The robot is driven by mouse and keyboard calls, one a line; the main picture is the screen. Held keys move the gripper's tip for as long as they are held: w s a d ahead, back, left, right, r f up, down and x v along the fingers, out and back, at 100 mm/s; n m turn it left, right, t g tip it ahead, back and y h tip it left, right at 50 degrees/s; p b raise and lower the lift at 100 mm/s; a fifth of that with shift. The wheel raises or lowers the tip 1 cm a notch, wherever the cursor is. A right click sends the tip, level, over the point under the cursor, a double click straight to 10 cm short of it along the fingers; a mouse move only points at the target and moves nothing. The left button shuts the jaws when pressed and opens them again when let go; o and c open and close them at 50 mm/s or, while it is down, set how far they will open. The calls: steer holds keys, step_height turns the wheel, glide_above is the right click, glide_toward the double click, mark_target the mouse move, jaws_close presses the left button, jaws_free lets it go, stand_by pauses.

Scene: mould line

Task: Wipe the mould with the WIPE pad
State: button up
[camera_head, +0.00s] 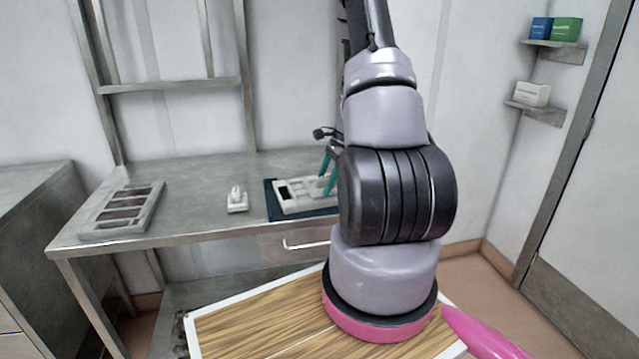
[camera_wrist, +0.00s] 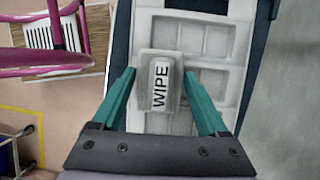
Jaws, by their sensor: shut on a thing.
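The mould (camera_head: 297,193) is a pale tray with several rectangular cavities, lying on a dark blue mat (camera_head: 272,205) on the steel bench. It fills the middle of the wrist view (camera_wrist: 208,82). My gripper (camera_wrist: 159,74) has teal fingers and is shut on the WIPE pad (camera_wrist: 160,82), a small grey block with a white label reading WIPE. The pad is over the left-middle part of the mould in the wrist view; I cannot tell if it touches. In the head view my gripper (camera_head: 328,174) is at the mould's right part, partly hidden by my arm, and the pad cannot be made out.
A small white block with a knob-like handle (camera_head: 237,203) stands on the bench left of the mat. A grey tray with dark compartments (camera_head: 103,226) lies at the bench's left end. The bench (camera_head: 195,185) between them is clear. Wall shelves (camera_head: 540,112) hold boxes at right.

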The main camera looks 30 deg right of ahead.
steer(key=shift+s+d+f, duration=0.1)
steer(key=shift+s+d, duration=0.05)
steer(key=shift+d, duration=0.65)
steer(key=shift+s+d, duration=0.15)
steer(key=shift+d, duration=0.6)
steer(key=shift+s+d, duration=0.15)
steer(key=shift+d, duration=0.6)
steer(key=shift+s+d, duration=0.1)
steer(key=shift+d, duration=0.6)
step_height(320, 180, up, 8)
steer(key=shift+a, duration=0.1)
